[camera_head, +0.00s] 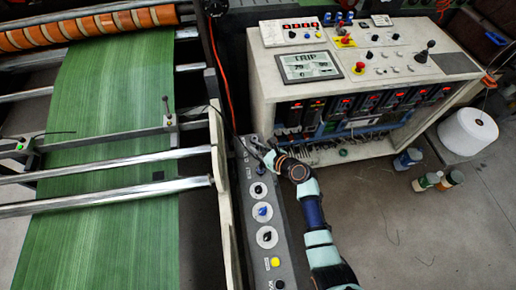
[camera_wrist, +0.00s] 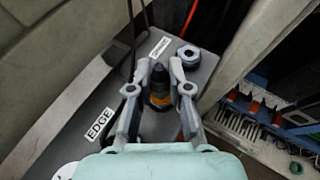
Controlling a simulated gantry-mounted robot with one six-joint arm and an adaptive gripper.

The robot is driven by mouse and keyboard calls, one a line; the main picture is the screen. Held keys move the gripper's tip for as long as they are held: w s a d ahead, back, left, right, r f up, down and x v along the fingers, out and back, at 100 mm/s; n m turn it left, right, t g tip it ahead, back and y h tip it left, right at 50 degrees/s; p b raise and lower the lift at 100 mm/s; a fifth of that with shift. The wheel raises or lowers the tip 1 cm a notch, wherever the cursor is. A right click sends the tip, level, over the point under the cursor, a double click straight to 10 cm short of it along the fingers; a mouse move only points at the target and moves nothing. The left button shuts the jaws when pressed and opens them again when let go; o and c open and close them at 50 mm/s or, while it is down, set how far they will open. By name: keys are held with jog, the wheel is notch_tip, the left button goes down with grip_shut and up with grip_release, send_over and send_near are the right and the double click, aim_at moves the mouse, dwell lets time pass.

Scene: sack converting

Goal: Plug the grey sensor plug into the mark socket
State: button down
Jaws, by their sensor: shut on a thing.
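The sensor plug (camera_wrist: 158,77), dark grey with an orange band lower down, stands between the two fingers of my gripper (camera_wrist: 157,70) in the wrist view. My gripper is shut on it. A round socket with a pale ring and dark centre (camera_wrist: 188,56) lies on the grey panel just beyond the right finger, apart from the plug. A white label (camera_wrist: 160,46) beside it is too small to read. In the head view my gripper (camera_head: 266,154) is at the panel's upper end; the plug cannot be made out there. Whether the plug touches the panel cannot be told.
The grey panel (camera_head: 283,271) carries several knobs and an EDGE label (camera_wrist: 98,125). Dark cables (camera_wrist: 134,40) run by the left finger. A machine frame with green web (camera_head: 105,130) stands left, a control cabinet (camera_head: 262,86) right. Bottles (camera_head: 407,159) stand on the floor.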

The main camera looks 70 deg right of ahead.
jog(key=shift+f+b, duration=0.35)
jog(key=shift+f, duration=0.2)
jog(key=c, duration=1)
grip_release()
jog(key=v, duration=1.2)
jog(key=shift+d, duration=0.1)
